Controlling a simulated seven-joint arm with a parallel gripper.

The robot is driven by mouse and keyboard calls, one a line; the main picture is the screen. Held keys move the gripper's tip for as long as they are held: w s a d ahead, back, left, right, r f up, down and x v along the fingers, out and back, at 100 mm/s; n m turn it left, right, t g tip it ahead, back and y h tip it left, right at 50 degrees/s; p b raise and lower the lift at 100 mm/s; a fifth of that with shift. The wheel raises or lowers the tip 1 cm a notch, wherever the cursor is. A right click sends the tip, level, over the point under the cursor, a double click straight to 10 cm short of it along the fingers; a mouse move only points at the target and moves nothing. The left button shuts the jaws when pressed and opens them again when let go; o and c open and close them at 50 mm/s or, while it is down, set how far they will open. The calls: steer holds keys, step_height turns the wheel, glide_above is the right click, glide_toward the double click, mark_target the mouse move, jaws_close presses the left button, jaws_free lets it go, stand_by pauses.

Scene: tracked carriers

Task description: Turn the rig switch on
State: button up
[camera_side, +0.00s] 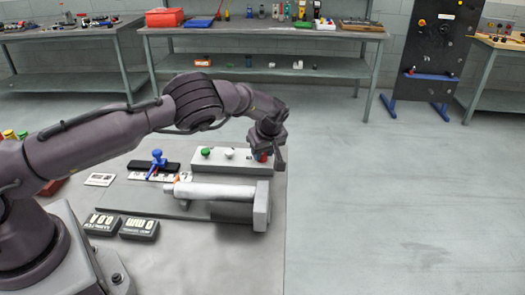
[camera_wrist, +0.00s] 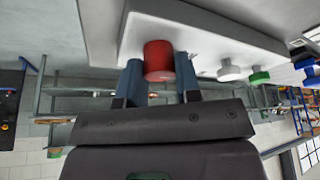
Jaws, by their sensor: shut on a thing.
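A grey-white switch box (camera_side: 225,164) sits on the table near its right edge, with a green knob (camera_side: 206,152), a white knob (camera_side: 229,153) and a red knob (camera_side: 262,157). My gripper (camera_side: 264,149) reaches down at the box's right end. In the wrist view, my gripper's two blue-grey fingers (camera_wrist: 160,72) stand on either side of the red knob (camera_wrist: 158,59), shut on it. The white knob (camera_wrist: 229,70) and green knob (camera_wrist: 260,76) stand free beside it. No label shows which knob is the rig switch.
A white cylinder on a grey rig (camera_side: 262,207) lies in front of the box. A blue-handled clamp (camera_side: 157,160) stands to the left. Two dark display units (camera_side: 139,229) lie near my base. The floor to the right is clear.

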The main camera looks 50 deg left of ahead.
stand_by(0.3)
steer(key=o, duration=0.9)
steer(key=shift+r, duration=0.1)
steer(key=v, duration=1.2)
steer(key=shift+d+r, duration=0.2)
steer(key=shift+r, duration=0.1)
